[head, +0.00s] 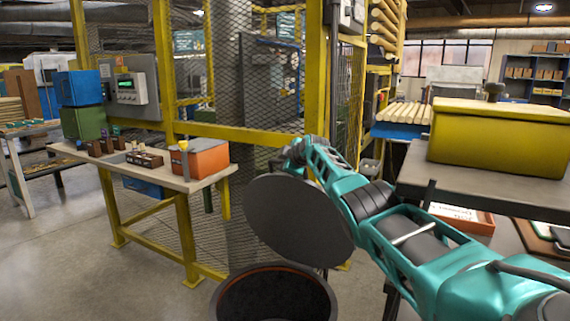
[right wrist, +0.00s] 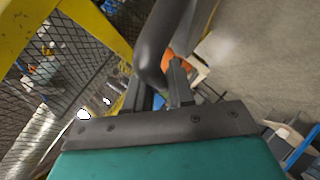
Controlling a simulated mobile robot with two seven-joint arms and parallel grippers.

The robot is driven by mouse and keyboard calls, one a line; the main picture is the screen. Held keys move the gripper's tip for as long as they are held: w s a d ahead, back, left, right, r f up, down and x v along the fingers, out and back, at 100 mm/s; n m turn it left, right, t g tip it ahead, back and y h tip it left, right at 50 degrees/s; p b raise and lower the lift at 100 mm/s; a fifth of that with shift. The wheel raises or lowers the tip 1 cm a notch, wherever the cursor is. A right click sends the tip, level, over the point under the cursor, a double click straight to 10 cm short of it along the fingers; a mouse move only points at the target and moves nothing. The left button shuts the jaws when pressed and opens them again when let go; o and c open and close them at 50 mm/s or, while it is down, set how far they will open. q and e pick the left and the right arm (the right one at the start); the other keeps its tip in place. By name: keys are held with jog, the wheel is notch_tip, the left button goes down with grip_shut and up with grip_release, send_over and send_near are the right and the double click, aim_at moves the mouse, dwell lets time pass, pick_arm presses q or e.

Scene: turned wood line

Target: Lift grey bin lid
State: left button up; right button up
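The round dark grey bin lid (head: 290,222) is off the bin in the head view, steeply tilted, with its flat face showing. The bin (head: 222,302) stands below it on the floor, open at the top, its dark inside showing; the frame cuts off its lower part. My right gripper (right wrist: 160,82) has its fingers on either side of a curved dark grey piece (right wrist: 157,50), which appears to be part of the lid. In the head view the lid hides the fingertips. My left gripper is in neither view.
A yellow mesh fence (head: 262,135) stands behind the lid. A narrow bench (head: 190,182) with an orange box (head: 205,160) is at left. A grey table (head: 470,185) carrying a yellow case (head: 500,140) is at right. Open floor (head: 120,285) lies at front left.

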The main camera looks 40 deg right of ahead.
jog(key=shift+o, duration=1.4)
jog(key=shift+f, duration=0.1)
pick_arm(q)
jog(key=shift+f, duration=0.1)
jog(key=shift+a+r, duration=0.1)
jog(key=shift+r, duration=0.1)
pick_arm(e)
jog(key=shift+s, duration=0.15)
jog(key=shift+s+r+p, duration=0.35)
jog(key=shift+r+p, duration=0.05)
jog(key=shift+p, duration=0.1)
pick_arm(q)
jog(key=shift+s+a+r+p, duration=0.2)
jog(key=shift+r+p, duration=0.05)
jog(key=shift+p, duration=0.05)
pick_arm(e)
jog(key=v, duration=1.1)
jog(key=shift+s+a, duration=0.25)
jog(key=shift+s, duration=0.1)
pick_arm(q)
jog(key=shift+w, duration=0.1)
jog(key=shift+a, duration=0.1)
pick_arm(e)
jog(key=shift+a, duration=0.1)
